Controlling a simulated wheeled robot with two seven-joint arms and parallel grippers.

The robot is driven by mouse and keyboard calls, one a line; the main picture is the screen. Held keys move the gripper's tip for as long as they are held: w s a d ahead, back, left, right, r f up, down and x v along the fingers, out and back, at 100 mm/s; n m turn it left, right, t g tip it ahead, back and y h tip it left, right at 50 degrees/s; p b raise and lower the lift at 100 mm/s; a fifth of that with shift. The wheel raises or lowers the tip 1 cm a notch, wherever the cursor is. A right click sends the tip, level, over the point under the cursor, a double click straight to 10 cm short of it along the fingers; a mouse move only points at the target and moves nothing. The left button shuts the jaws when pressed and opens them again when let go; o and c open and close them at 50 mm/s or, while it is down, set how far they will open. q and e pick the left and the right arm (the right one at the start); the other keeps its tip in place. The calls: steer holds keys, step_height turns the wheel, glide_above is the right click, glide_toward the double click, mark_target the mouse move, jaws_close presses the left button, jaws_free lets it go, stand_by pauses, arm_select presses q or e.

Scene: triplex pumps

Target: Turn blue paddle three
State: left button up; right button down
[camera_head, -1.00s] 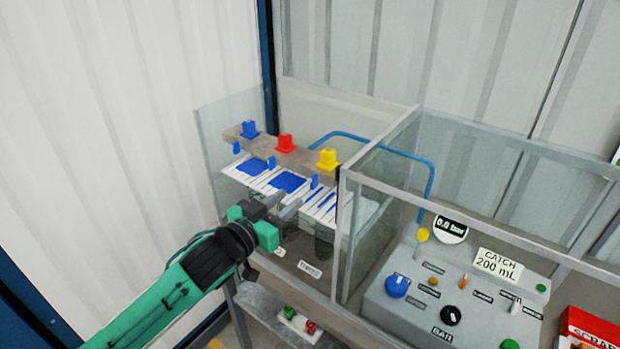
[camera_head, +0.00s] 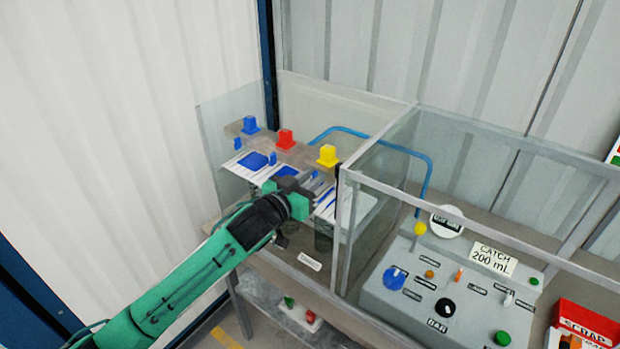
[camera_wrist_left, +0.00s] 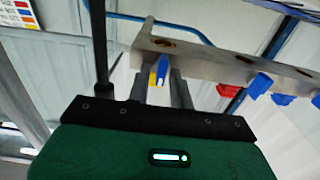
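Blue paddles stand in a row along a grey block (camera_head: 300,153) in the head view. The near one (camera_head: 315,175), below the yellow cap (camera_head: 327,155), is partly hidden by my left gripper (camera_head: 312,185). The middle paddle (camera_head: 273,158) and the far paddle (camera_head: 238,144) lie further left. In the left wrist view, the gripper's two dark fingers (camera_wrist_left: 160,88) are apart, with a blue paddle (camera_wrist_left: 163,66) showing between their tips. Gaps show beside it; I cannot tell whether either finger touches it. Another blue paddle (camera_wrist_left: 258,86) is to the right. My right gripper is out of view.
A clear panel (camera_head: 365,220) and metal frame separate the pump bay from a grey control box (camera_head: 425,300) with knobs. Red (camera_head: 286,139) and blue (camera_head: 250,124) caps top the block. A blue tube (camera_head: 428,165) arches behind. A red scrap bin (camera_head: 585,322) is at right.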

arm_select(q)
jaws_close()
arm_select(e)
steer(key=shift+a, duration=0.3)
arm_select(q)
steer(key=shift+m, duration=0.4)
steer(key=m, duration=0.3)
steer(key=shift+s+d+p, duration=0.1)
steer(key=shift+p, duration=0.3)
steer(key=shift+s+d+f+m+p, duration=0.15)
steer(key=shift+m+p, duration=0.25)
steer(key=shift+m, duration=1.95)
steer(key=shift+w+f+m+p, duration=0.15)
steer(key=shift+m+p, duration=0.3)
steer(key=shift+m, duration=1.85)
steer(key=shift+s+d+f+m+p, duration=0.15)
steer(key=shift+m+p, duration=0.25)
steer(key=shift+m, duration=1.95)
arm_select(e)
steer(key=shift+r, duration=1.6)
